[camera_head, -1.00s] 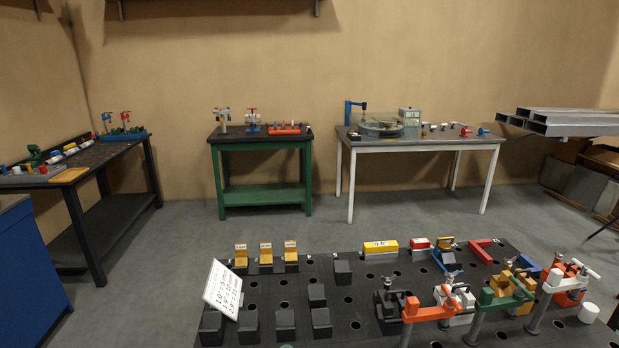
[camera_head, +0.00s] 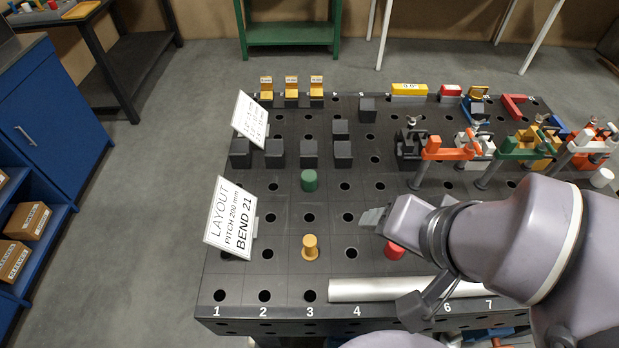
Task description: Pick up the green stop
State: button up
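The green stop (camera_head: 309,180) is a short green cylinder. It stands upright on the black perforated table (camera_head: 285,240), in front of a row of black blocks. My gripper (camera_head: 374,217) reaches in from the right and is to the right of and nearer than the green stop, apart from it. One grey fingertip shows clearly; the rest is partly hidden by the wrist, so its opening cannot be judged. Nothing is seen held in it.
A yellow stop (camera_head: 310,247) stands nearer, and a red stop (camera_head: 394,250) sits beside my gripper. A silver tube (camera_head: 375,290) lies along the front edge. Black blocks (camera_head: 275,154) stand behind the green stop. Clamps (camera_head: 450,147) crowd the right. A layout sign (camera_head: 230,217) stands left.

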aim_at(308, 177)
jog(key=z, duration=0.95)
jog(key=u, duration=1.55)
